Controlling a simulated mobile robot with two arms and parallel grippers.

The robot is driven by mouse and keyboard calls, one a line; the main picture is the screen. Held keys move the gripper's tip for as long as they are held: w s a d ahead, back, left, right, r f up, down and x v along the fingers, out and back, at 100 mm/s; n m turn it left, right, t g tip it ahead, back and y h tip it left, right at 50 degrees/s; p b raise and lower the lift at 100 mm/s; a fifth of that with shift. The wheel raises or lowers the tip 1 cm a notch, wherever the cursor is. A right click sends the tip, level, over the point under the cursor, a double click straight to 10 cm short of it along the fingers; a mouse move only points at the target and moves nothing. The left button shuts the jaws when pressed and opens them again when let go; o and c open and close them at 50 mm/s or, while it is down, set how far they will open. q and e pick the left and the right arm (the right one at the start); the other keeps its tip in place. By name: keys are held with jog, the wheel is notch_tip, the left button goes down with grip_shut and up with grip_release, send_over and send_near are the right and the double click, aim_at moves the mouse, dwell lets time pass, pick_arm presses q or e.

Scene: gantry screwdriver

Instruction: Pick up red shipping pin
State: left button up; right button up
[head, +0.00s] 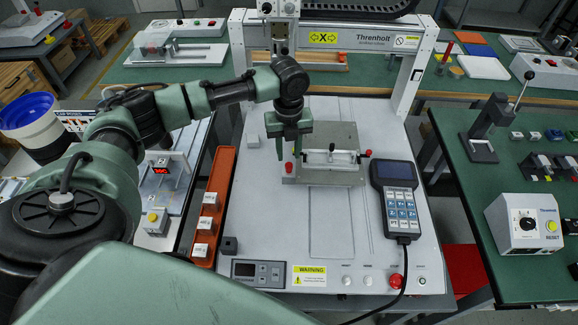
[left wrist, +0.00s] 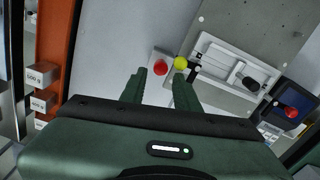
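A round red top, likely the red shipping pin (head: 289,168), stands at the left side of the grey fixture plate (head: 335,137) on the gantry machine. In the left wrist view the red top (left wrist: 161,68) sits on a pale block, with a yellow round top (left wrist: 180,63) just to its right. My left gripper (head: 288,154) points down over it. In the left wrist view my left gripper (left wrist: 161,74) is open, its fingers apart on either side of the line to the red top. Nothing is between the fingers; contact cannot be told. My right gripper is out of view.
A clamp (head: 331,158) with a red knob (head: 368,153) lies right of the pin. A teach pendant (head: 397,198) is farther right. An orange tray (head: 225,178) with white weights lies left. The gantry frame (head: 238,70) rises behind.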

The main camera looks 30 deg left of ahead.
pick_arm(q)
notch_tip(320, 180, down, 4)
jog(key=shift+f, duration=0.45)
grip_shut()
jog(key=shift+r, duration=0.1)
notch_tip(320, 180, up, 19)
notch_tip(320, 180, up, 6)
jog(key=p, duration=0.6)
send_over(289, 165)
dwell(0.8)
